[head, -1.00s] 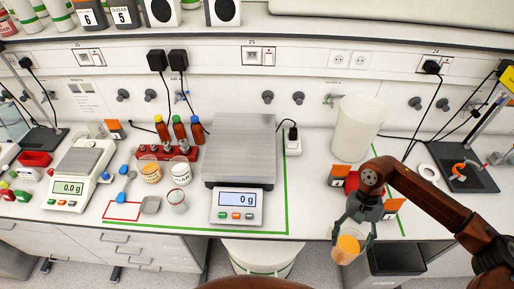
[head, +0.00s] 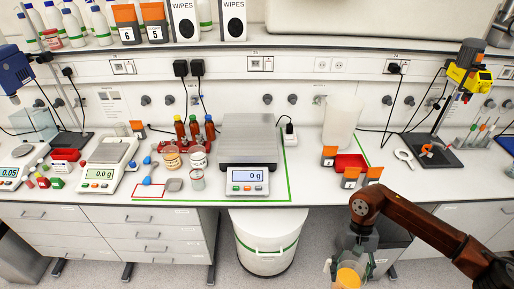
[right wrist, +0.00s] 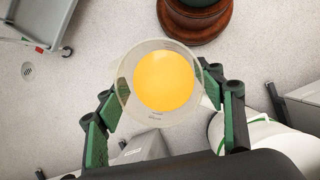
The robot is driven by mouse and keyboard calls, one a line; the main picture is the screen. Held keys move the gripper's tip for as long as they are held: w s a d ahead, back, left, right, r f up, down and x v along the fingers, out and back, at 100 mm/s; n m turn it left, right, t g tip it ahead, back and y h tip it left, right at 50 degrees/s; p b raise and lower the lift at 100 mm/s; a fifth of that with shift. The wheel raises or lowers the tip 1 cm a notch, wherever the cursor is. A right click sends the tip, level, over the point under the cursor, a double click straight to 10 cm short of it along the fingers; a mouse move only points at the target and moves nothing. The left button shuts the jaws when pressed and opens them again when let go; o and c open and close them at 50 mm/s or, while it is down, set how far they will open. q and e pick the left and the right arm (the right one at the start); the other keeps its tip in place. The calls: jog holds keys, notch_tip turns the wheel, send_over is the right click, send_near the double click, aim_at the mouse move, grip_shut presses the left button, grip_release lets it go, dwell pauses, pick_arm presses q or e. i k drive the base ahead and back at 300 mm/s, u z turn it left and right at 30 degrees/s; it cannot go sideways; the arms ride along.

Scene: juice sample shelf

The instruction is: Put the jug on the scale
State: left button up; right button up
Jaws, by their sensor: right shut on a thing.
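The jug (head: 348,277) is a clear vessel with orange juice in it. My right gripper (head: 350,262) is shut on it and holds it in front of the bench, over the floor, at the bottom of the head view. In the right wrist view the jug (right wrist: 165,82) sits between the green fingers, and I look down into the juice. The scale (head: 247,143) is the large one with a grey metal plate in the middle of the bench. Its plate is empty and its display reads 0 g. My left gripper is not in view.
A smaller scale (head: 108,150) stands further left. Jars, a spoon and brown bottles (head: 194,130) stand left of the large scale. To its right are a white cylinder (head: 342,122), a red tray (head: 352,162) and orange-labelled cards. A white bin (head: 266,240) stands below the bench.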

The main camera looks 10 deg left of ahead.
aim_at(252, 141)
jog(key=u, duration=1.1)
jog(key=i, duration=0.55)
jog(key=z, duration=0.05)
